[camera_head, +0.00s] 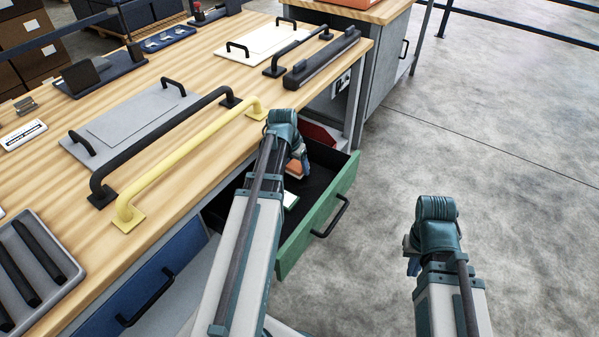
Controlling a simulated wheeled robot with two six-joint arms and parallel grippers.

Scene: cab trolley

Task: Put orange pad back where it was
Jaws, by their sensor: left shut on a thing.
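The orange pad (294,169) shows as a small orange patch at the tip of my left gripper (298,164), which is shut on it. My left arm reaches over the open green drawer (321,213), and the gripper is low over the drawer's dark inside. My arm and gripper hide part of the pad, and I cannot tell whether it touches the drawer floor. My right gripper (412,264) is over the floor to the right, apart from the drawer. Its fingers are mostly hidden behind its wrist.
A white and green item (290,200) lies in the drawer beside my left arm. A yellow handle bar (190,155) and a black one (165,135) stand on the wooden bench. A blue drawer (150,285) is at lower left. The grey floor on the right is clear.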

